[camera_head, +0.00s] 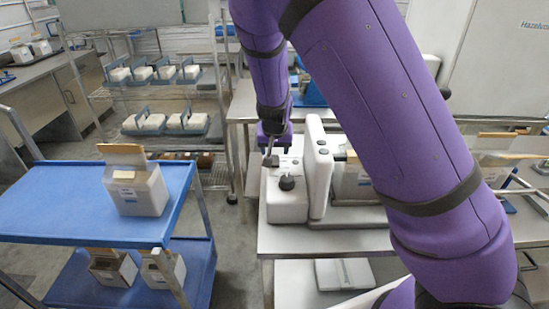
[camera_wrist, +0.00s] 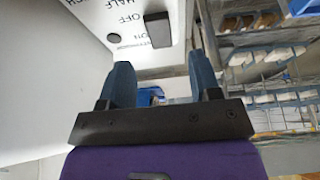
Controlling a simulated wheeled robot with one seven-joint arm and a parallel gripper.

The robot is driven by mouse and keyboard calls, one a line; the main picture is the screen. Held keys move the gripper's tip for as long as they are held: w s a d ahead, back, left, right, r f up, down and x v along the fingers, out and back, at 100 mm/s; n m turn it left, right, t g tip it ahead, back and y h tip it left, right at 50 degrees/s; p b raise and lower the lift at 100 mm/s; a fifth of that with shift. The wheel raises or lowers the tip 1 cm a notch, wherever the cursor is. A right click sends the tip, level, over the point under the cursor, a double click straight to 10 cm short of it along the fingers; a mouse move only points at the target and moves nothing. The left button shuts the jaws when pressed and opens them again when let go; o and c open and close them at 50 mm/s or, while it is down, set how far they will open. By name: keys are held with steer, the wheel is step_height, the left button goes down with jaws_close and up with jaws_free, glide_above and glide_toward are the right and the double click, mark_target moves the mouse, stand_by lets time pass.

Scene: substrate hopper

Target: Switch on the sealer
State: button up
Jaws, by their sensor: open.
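The sealer (camera_head: 318,175) is a white machine on the steel table in the head view, with a tall rounded upright part. A black knob (camera_head: 287,183) stands on its low front part. In the wrist view its white panel (camera_wrist: 85,12) carries inverted lettering, including OFF and ON, with a black block-shaped control (camera_wrist: 158,30) and a smaller dark button (camera_wrist: 114,39). My gripper (camera_head: 271,150) is over the rear of the low part. In the wrist view its blue fingers (camera_wrist: 160,72) are apart and empty, just short of the block; contact is not visible.
The steel table (camera_head: 330,240) carries the sealer, and my purple arm hides much of its right side. A blue cart (camera_head: 60,205) with open white boxes stands at the left. A wire rack (camera_head: 105,95) with several white bags is behind.

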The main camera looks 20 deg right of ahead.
mark_target(275, 161)
steer(key=shift+x, duration=2.85)
